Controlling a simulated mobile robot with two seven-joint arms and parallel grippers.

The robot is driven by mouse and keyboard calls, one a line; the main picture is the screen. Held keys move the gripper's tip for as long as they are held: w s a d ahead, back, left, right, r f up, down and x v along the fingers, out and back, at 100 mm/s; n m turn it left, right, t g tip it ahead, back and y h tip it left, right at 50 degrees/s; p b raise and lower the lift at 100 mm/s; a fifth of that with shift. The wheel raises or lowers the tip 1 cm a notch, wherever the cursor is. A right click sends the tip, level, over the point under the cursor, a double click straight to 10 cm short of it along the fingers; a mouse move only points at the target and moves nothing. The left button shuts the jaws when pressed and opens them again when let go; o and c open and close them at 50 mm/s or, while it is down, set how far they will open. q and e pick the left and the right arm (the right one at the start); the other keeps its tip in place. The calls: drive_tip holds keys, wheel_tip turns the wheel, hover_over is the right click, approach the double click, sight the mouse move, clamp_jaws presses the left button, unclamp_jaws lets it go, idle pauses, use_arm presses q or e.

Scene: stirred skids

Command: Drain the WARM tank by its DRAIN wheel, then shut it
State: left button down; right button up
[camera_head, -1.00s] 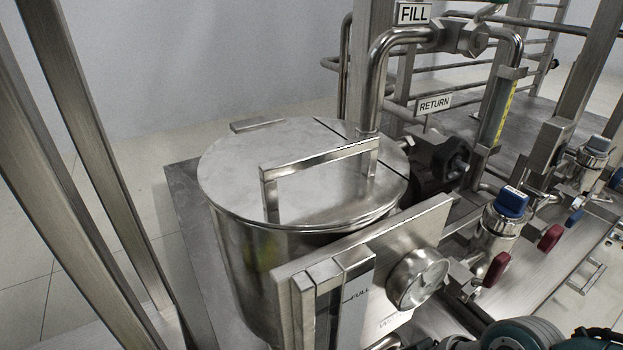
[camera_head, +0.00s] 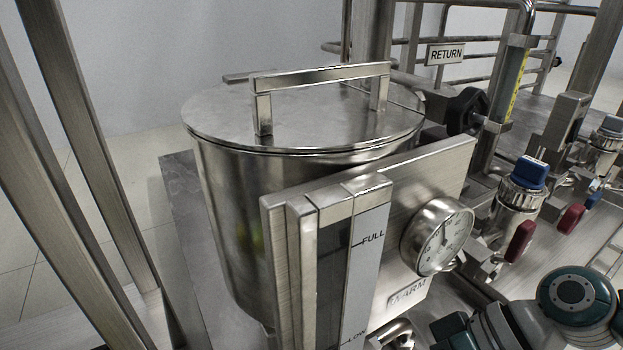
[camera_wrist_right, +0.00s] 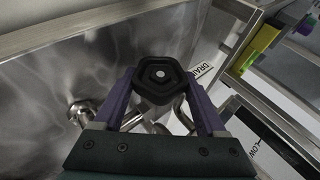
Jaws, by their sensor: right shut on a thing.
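The WARM tank (camera_head: 235,200) is a steel drum with a closed, handled lid (camera_head: 220,120). Its WARM label (camera_head: 408,293) is on the front plate below a round dial (camera_head: 437,237). The level gauge (camera_head: 365,265) reads FULL near the top and LOW near the bottom; I cannot make out the liquid level. In the right wrist view, my right gripper (camera_wrist_right: 158,82) has its purple fingers on either side of the black DRAIN wheel (camera_wrist_right: 160,78), shut on it. A partly hidden DRAIN label (camera_wrist_right: 203,72) is beside it. My left gripper is not in view.
A RETURN sign (camera_head: 445,54) and a black handwheel (camera_head: 467,110) are behind the tank. Blue-capped valves (camera_head: 530,172) with red handles (camera_head: 520,242) stand to the right. Steel posts (camera_head: 85,170) rise at the left. Pipes (camera_wrist_right: 85,112) run close to the wheel.

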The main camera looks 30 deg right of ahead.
drive_tip(key=shift+f, duration=0.1)
drive_tip(key=o, duration=1.3)
drive_tip(key=shift+s+d+r, duration=0.1)
drive_tip(key=shift+r, duration=0.15)
drive_tip(key=p+v, duration=0.6)
drive_tip(key=v, duration=0.3)
drive_tip(key=shift+s+d+r, duration=0.15)
drive_tip(key=shift+d+r, duration=0.05)
